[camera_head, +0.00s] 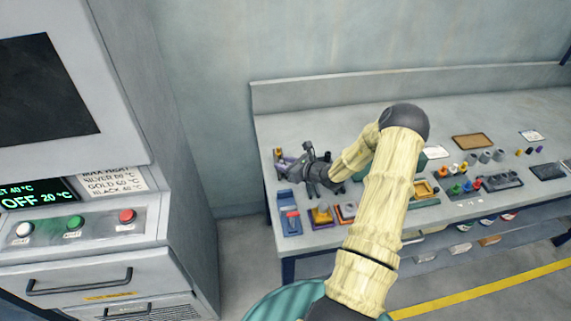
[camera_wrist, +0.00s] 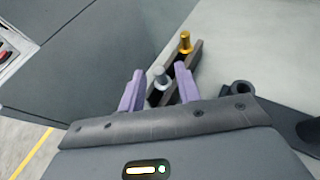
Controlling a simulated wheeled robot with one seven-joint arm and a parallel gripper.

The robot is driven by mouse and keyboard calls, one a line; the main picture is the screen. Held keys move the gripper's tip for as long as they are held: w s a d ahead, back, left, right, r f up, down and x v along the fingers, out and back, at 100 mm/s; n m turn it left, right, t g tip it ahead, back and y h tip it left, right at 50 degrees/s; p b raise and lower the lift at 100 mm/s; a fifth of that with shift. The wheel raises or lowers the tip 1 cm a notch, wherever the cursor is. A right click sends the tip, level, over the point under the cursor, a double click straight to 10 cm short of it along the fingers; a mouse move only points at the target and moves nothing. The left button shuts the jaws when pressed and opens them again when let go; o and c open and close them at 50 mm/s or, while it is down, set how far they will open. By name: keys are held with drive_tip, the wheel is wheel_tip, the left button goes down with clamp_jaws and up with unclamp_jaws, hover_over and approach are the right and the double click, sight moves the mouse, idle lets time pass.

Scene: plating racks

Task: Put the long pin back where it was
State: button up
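In the wrist view, a silver-headed pin (camera_wrist: 160,77) stands between the two purple fingers of my gripper (camera_wrist: 159,86), with a visible gap on both sides. My gripper is open. A gold-headed pin (camera_wrist: 185,43) stands just beyond it, at a dark rack (camera_wrist: 195,53). The lower part of the silver pin is partly hidden, so its seating and length are unclear. I cannot tell which pin is the long one. In the head view my gripper (camera_head: 283,162) is low over the bench's left end, and the pins there are too small to make out.
A dark ring-shaped holder (camera_wrist: 240,90) stands right of the fingers. On the bench (camera_head: 470,113), a blue tray (camera_head: 288,222) and several small fixtures line the front edge. A grey cabinet (camera_head: 150,100) stands at left. The bench's back strip is mostly clear.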

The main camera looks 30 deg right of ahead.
drive_tip(key=shift+s+d+r, duration=0.2)
drive_tip(key=shift+s+r, duration=0.05)
drive_tip(key=shift+s, duration=0.05)
drive_tip(key=b+v, duration=0.2)
drive_tip(key=v, duration=0.9)
drive_tip(key=shift+s+r+b, duration=0.1)
drive_tip(key=shift+s+b, duration=0.05)
drive_tip(key=shift+b, duration=0.2)
drive_tip(key=s+a+r+n+g+y, duration=0.1)
drive_tip(key=s+a+n+g, duration=0.25)
drive_tip(key=a+n, duration=0.45)
drive_tip(key=s+a+r+n+g+y, duration=0.25)
drive_tip(key=a+n+g, duration=0.3)
drive_tip(key=a, duration=0.45)
drive_tip(key=s+a+r+n+h, duration=0.2)
drive_tip(key=s+r+n+h, duration=0.1)
drive_tip(key=n, duration=0.6)
drive_tip(key=s+a+r+n+g+h, duration=0.1)
drive_tip(key=s+a+r+n+h, duration=0.1)
drive_tip(key=s+r+n+h, duration=0.2)
drive_tip(key=s+n+h, duration=0.1)
drive_tip(key=s+n, duration=0.2)
drive_tip(key=n, duration=0.2)
drive_tip(key=shift+a+r, duration=0.25)
drive_tip(key=shift+a, duration=0.05)
